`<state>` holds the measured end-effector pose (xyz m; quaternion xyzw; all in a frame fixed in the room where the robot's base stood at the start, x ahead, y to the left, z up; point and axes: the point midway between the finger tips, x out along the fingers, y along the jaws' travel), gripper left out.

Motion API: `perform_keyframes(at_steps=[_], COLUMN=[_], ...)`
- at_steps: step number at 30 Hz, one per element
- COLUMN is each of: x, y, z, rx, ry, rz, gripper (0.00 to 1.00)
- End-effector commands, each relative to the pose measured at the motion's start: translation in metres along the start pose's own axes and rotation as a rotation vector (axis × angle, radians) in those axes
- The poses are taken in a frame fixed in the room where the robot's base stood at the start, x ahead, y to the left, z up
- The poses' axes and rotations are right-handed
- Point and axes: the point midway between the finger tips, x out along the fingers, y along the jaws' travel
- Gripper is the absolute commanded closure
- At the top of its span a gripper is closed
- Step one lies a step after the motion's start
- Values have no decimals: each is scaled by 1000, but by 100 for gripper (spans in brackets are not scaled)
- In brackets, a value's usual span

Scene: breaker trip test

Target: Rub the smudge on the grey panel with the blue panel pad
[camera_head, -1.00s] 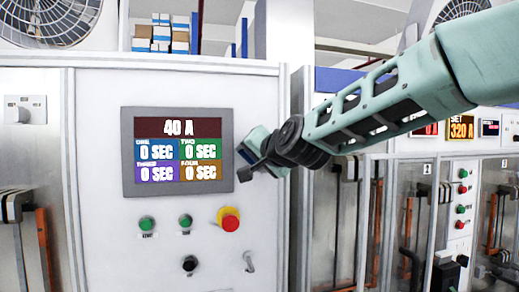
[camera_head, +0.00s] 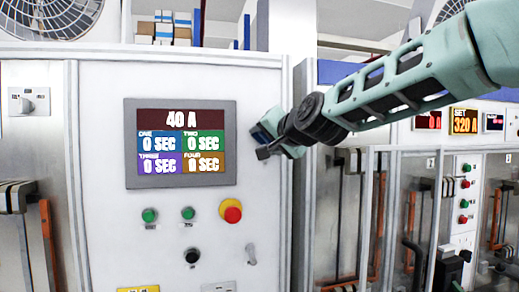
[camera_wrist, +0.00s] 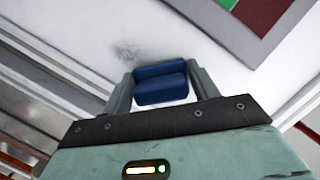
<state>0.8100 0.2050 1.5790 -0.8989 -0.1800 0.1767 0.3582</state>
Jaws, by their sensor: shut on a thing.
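My gripper (camera_wrist: 160,88) is shut on the blue panel pad (camera_wrist: 161,83), which sits between its two fingers in the wrist view. In the head view my gripper (camera_head: 266,143) is at the right part of the grey panel (camera_head: 200,78), right of the display, with a bit of the blue pad showing at its tip. The smudge (camera_wrist: 129,50) is a faint dark blur on the pale panel in the wrist view, just beyond the pad and to its upper left. Pad and smudge look apart there. I cannot make out the smudge in the head view.
The display (camera_head: 187,182) reads 40 A. Below it are green buttons (camera_head: 149,215), a red emergency knob (camera_head: 231,212) with a yellow collar, a black knob (camera_head: 192,256) and a toggle (camera_head: 251,254). Glass-fronted cabinets (camera_head: 340,225) stand to the right.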

Motion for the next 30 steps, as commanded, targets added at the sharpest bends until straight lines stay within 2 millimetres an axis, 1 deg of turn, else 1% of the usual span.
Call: perform_keyframes(at_steps=[1, 6, 10, 21, 30], x=[0, -1, -2, -8, -10], y=[4, 6, 12, 28, 28], z=[-1, -5, -7, -22, -27], rx=[1, 1, 1, 1, 0], ry=[4, 2, 2, 2, -1], rz=[0, 1, 1, 1, -1], gripper=[59, 59, 59, 59, 59])
